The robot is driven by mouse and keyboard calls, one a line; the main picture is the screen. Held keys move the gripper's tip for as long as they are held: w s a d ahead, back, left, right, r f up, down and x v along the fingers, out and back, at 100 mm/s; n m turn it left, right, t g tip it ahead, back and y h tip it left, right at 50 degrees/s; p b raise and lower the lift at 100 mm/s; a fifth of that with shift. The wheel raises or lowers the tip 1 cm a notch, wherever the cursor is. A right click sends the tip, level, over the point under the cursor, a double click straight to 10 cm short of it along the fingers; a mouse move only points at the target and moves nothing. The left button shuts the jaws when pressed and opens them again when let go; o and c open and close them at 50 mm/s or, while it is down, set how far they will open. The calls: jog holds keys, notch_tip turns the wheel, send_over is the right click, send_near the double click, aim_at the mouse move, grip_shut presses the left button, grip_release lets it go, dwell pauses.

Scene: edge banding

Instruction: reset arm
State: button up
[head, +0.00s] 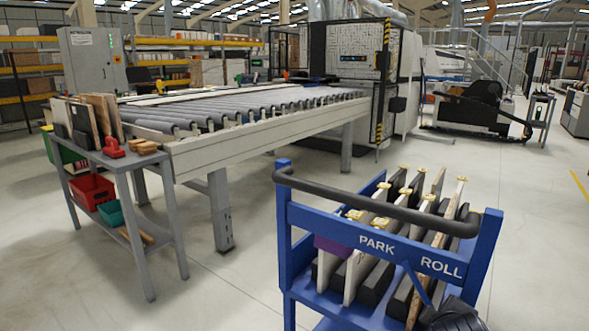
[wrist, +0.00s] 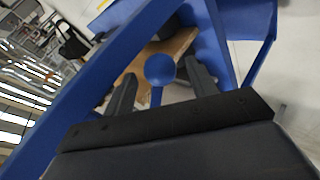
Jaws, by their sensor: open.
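My gripper (wrist: 160,72) shows in the wrist view with its two dark fingers apart. A blue round knob (wrist: 160,69) on a short blue stem appears between the fingers, with a gap on each side. I cannot tell how far beyond the fingertips it lies. In the head view a dark part of my arm (head: 456,316) shows at the bottom edge, beside the blue cart (head: 290,240). The fingers cannot be made out there. A slanted blue bar (head: 417,284) stands at the front of the cart, under the "PARK" and "ROLL" lettering.
The cart has a black handle (head: 375,203) and carries several upright boards. A roller conveyor (head: 240,143) fills the middle left. A grey shelf trolley (head: 125,162) with a red bin (head: 91,192) stands at left. Open floor lies between trolley and cart, and right of the cart.

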jog(key=p+v, duration=0.3)
jog(key=v, duration=0.3)
jog(key=b+x, duration=0.6)
jog(key=x, duration=0.4)
jog(key=shift+d+f, duration=0.1)
jog(key=shift+f, duration=0.25)
jog(key=shift+w, duration=0.35)
jog(key=shift+w+a+f+m+t+y+p, duration=0.3)
jog(key=shift+w+a+f+y+p, duration=0.1)
jog(key=shift+a, duration=0.2)
jog(key=shift+s+a, duration=0.1)
